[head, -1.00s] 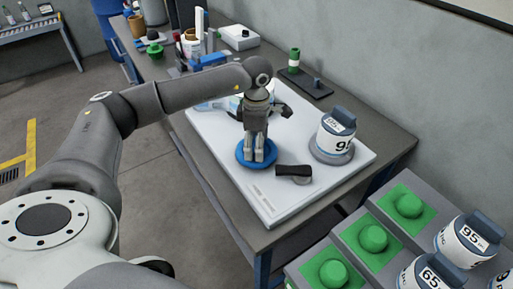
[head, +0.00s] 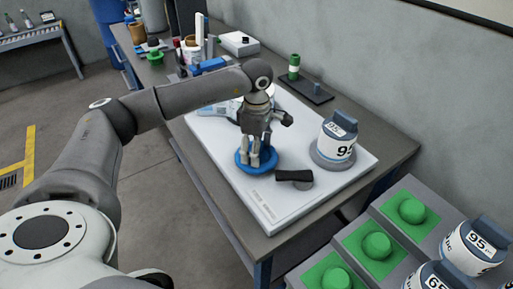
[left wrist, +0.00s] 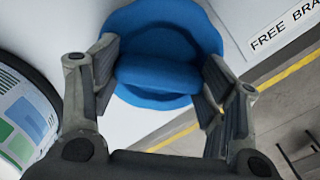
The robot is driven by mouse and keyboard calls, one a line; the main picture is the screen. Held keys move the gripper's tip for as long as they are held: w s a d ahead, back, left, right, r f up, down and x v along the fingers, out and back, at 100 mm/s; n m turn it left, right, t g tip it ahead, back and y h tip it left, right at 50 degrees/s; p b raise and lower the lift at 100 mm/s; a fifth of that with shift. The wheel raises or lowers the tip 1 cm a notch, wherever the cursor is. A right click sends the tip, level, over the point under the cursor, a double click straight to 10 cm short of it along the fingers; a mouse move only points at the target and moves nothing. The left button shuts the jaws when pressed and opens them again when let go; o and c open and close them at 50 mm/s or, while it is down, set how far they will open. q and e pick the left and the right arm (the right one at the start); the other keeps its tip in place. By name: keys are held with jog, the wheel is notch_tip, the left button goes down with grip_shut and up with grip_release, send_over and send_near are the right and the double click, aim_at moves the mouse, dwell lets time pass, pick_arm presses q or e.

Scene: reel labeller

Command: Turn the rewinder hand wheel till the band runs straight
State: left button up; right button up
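The blue hand wheel (head: 243,168) lies flat on the white machine board (head: 282,212), under my left gripper. In the left wrist view the wheel (left wrist: 165,22) has a raised blue bar across its middle. My left gripper (head: 257,160) points down over the wheel. In the left wrist view its fingers (left wrist: 160,80) are spread, one by each end of the bar; I cannot tell whether they touch it. A reel with blue and green labels (left wrist: 22,118) stands beside the wheel. I cannot make out the band's run. My right gripper is not in view.
A black lever (head: 294,176) sits just right of the wheel. A canister marked 95 (head: 335,140) stands on a round grey base on the board. A stepped rack with green pads (head: 375,247) and canisters is at lower right. Tools and pots crowd the bench's far end.

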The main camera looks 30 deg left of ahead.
pick_arm(q)
jog(key=o, duration=0.4)
jog(key=shift+o, duration=0.2)
notch_tip(320, 180, up, 12)
dwell(0.4)
